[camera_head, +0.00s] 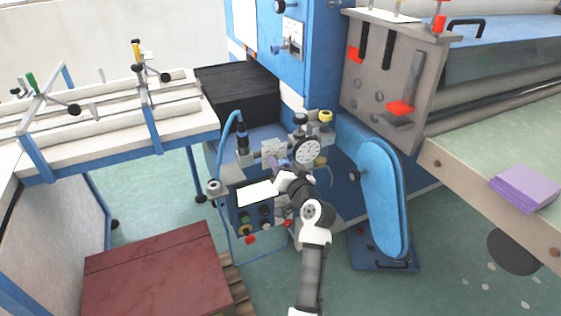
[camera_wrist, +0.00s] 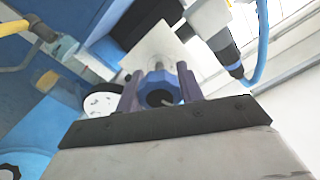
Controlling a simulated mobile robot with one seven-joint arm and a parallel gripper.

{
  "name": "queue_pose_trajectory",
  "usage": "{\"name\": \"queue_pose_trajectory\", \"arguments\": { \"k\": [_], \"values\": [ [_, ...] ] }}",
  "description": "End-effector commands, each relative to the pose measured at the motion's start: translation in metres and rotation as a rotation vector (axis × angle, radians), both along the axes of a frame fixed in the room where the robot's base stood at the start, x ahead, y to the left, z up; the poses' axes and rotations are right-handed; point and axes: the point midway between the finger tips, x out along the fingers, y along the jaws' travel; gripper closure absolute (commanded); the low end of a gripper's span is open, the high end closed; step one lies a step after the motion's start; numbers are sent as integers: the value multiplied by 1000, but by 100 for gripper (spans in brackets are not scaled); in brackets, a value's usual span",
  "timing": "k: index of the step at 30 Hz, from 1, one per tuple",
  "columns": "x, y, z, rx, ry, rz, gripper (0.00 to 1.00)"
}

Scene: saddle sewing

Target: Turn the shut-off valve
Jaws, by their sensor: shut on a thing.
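A blue knob with a dark centre (camera_wrist: 160,90), which looks like the shut-off valve's handle, sits between the two purple fingers of my gripper (camera_wrist: 161,78) in the wrist view. The fingers are shut on it, one on each side. A pale metal plate or block (camera_wrist: 157,45) lies just behind the knob. In the head view my gripper (camera_head: 276,162) reaches into the air fittings on the front of the blue machine, left of a round gauge (camera_head: 307,151). The knob itself is hidden by my gripper there.
A blue hose (camera_head: 222,150) arches left of my gripper from a dark fitting (camera_head: 242,140). A control box with buttons (camera_head: 255,195) sits below. A blue belt guard (camera_head: 383,195) stands to the right. A dark red crate (camera_head: 160,270) lies front left. Green floor is open between.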

Motion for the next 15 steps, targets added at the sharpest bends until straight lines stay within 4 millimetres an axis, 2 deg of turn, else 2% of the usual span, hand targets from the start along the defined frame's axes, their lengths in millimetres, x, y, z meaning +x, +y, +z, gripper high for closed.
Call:
{"name": "queue_pose_trajectory", "arguments": {
  "k": [15],
  "values": [
    [0,0,1,442,220,0,86]
  ]
}}
